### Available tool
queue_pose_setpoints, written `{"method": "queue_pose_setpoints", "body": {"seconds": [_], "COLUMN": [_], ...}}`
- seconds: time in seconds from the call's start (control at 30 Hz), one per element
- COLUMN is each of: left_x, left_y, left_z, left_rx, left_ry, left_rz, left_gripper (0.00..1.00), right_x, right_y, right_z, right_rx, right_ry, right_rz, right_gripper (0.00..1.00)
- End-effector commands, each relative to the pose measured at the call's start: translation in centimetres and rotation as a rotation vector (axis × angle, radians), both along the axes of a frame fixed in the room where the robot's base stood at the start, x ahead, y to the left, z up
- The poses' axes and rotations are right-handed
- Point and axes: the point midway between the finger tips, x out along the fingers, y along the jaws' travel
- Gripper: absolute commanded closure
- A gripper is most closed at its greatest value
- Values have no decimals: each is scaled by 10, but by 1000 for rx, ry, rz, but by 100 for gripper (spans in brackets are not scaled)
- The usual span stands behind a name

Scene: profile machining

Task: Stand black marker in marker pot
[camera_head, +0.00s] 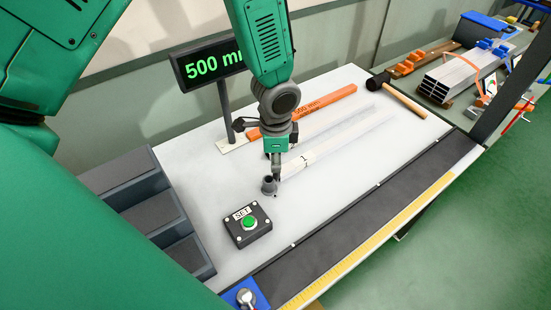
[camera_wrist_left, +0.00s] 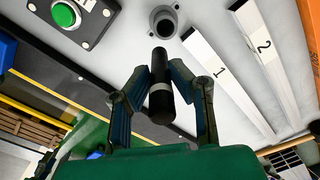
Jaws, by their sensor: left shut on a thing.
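My left gripper (camera_head: 277,178) is just above the table, over the grey marker pot (camera_head: 268,186). In the head view the marker is mostly hidden by the gripper. My right gripper is not in view.
A SET box with a green button (camera_head: 249,223) stands in front of the pot. Numbered pale profiles (camera_head: 325,143) lie beside it.

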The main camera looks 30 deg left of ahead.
Motion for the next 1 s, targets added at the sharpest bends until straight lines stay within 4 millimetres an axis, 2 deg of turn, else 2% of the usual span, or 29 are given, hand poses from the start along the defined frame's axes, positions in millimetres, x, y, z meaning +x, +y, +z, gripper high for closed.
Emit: {"method": "queue_pose_setpoints", "body": {"seconds": [0.23,0.67,1.0], "left_x": [0,0,1], "left_y": [6,-3,0], "left_z": [-9,-17,-19], "left_rx": [-6,4,-5], "left_ry": [0,0,-3], "left_rz": [2,1,1], "left_gripper": [100,100,100], "right_x": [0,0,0], "right_y": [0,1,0], "right_z": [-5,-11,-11], "right_rx": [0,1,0], "right_ry": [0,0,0], "right_rz": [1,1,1], "right_gripper": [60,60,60]}}
